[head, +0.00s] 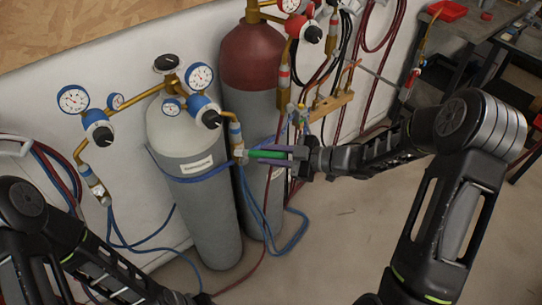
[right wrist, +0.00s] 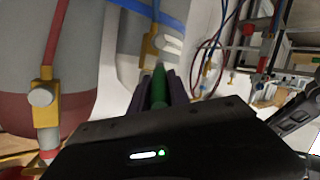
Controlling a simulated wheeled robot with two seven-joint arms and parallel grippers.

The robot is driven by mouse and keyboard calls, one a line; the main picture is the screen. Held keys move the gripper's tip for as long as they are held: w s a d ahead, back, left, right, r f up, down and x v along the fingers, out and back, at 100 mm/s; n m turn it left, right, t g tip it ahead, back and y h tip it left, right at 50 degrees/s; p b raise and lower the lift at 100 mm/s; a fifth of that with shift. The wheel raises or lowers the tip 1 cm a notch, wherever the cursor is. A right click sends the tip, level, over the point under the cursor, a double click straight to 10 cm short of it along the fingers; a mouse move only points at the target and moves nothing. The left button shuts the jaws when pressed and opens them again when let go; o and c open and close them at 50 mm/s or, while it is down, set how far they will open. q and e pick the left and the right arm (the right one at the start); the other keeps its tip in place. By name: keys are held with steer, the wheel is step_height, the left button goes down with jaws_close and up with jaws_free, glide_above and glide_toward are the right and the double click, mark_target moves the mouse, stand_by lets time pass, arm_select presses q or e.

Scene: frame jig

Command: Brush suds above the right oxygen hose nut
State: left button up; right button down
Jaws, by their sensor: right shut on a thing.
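My right gripper (head: 291,153) is shut on a green-handled brush (head: 266,154), held roughly level and pointing left. The brush end is at or very near the brass fitting and nut (head: 238,148) at the bottom of the right oxygen regulator's (head: 207,116) outlet; I cannot tell whether they touch. A blue hose hangs below this fitting. In the right wrist view the green brush (right wrist: 158,86) sits between the fingers, with a brass fitting (right wrist: 149,46) just beyond. No suds can be made out. My left arm crosses the lower left; its gripper is not visible.
The grey oxygen cylinder (head: 205,218) with a blue strap stands behind the fitting. A maroon-topped cylinder (head: 252,58) stands beside it. A brass torch bracket (head: 332,102) and red hoses hang near my right forearm. A workbench (head: 478,28) is at upper right.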

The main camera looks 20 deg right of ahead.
steer(key=shift+w, duration=0.1)
steer(key=d, duration=0.2)
steer(key=w+d, duration=0.1)
steer(key=shift+w+d+p, duration=0.1)
steer(key=shift+d+p, duration=0.2)
steer(key=shift+d, duration=0.05)
steer(key=shift+a, duration=0.1)
stand_by(0.5)
steer(key=shift+s+a, duration=0.35)
steer(key=shift+a, duration=0.55)
steer(key=shift+s+a, duration=0.3)
steer(key=shift+a, duration=0.6)
steer(key=shift+s, duration=0.1)
steer(key=shift+s+d+p, duration=0.1)
steer(key=shift+s+d, duration=0.25)
steer(key=shift+s, duration=0.55)
steer(key=shift+s+d+p, duration=0.1)
steer(key=shift+s+d, duration=0.3)
steer(key=shift+s, duration=0.5)
steer(key=shift+s+d+p, duration=0.1)
steer(key=shift+s+d, duration=0.25)
steer(key=shift+s, duration=0.55)
